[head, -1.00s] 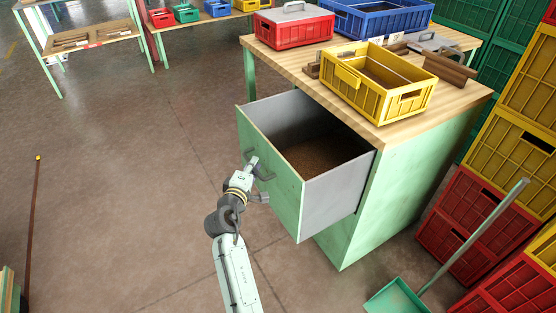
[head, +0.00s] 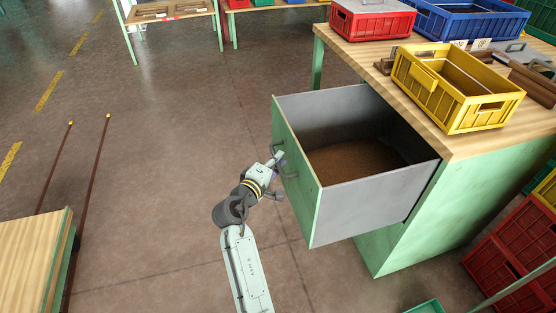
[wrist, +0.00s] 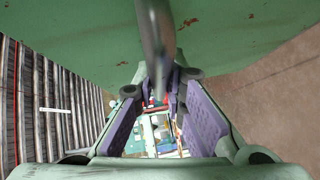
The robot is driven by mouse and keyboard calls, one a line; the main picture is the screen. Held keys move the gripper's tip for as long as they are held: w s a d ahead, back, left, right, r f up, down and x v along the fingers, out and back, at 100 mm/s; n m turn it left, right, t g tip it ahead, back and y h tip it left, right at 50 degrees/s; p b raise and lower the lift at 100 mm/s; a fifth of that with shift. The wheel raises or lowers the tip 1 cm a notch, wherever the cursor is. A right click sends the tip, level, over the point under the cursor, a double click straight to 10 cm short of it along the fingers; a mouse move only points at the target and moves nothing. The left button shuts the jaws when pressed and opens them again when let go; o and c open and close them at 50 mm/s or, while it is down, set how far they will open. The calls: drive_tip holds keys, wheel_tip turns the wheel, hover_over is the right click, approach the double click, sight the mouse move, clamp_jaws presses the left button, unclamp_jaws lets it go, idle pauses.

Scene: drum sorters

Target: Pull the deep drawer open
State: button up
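The deep drawer (head: 375,192), with a green front and grey sides, stands far out of the green cabinet (head: 480,185). Its inside shows a brown floor and nothing in it. A dark bar handle (head: 287,170) is on the drawer's front. My gripper (head: 276,162) is at this handle, on the outer side of the front. In the wrist view the grey handle (wrist: 157,45) runs down between the purple-padded fingers of my gripper (wrist: 162,90), which close in on it. The green drawer front (wrist: 235,35) fills the top there. The exact contact is partly hidden.
A yellow crate (head: 455,100), a red box (head: 372,20) and a blue crate (head: 465,22) stand on the cabinet's wooden top. Red crates (head: 515,250) are at the right. A wooden-topped bench (head: 30,250) is at the lower left. The floor between is clear.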

drive_tip(key=o, duration=0.4)
drive_tip(key=v, duration=1.2)
idle(0.3)
